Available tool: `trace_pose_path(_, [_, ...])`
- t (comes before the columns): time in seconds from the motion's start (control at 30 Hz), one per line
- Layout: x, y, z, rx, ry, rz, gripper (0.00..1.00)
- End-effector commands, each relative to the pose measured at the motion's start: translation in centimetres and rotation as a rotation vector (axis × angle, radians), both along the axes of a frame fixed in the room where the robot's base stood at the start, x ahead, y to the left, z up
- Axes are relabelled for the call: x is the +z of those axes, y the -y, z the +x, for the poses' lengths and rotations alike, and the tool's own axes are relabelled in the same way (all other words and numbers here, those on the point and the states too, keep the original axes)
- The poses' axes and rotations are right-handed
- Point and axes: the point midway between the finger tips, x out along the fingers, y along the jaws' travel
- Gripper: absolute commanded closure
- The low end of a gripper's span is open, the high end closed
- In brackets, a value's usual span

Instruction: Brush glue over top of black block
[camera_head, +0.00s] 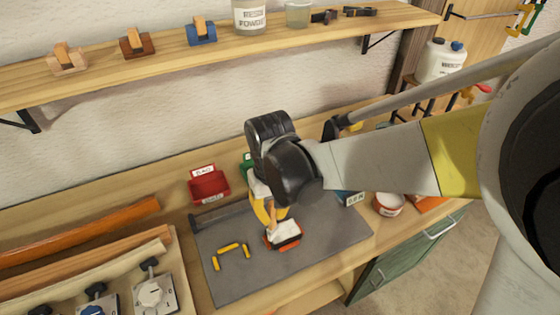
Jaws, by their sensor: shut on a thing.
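My gripper (268,212) is above the grey mat, pointing down, partly hidden by my dark wrist. It is shut on a slim brown handle (271,214), which appears to be the brush. The handle's lower end meets a small block (290,243) on the mat. The block shows a white top, a dark side and orange-red at its edges. I cannot tell whether the white is glue or part of the brush head, nor whether bristles touch the block.
Several yellow pieces (228,247) lie on the grey mat (230,285) left of the block. A red bin (208,186) stands behind, and a white-and-red tub (388,204) stands right. Orange and wooden laths (90,240) and a clamp fixture (155,292) are at left. A shelf (110,75) runs above.

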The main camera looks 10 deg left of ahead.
Motion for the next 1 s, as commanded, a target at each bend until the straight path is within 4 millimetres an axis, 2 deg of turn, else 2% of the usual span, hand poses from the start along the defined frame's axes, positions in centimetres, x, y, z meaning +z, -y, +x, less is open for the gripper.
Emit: trace_pose_path(1.0, [-1.7,0.0,0.0,0.0,0.0,0.0,1.0])
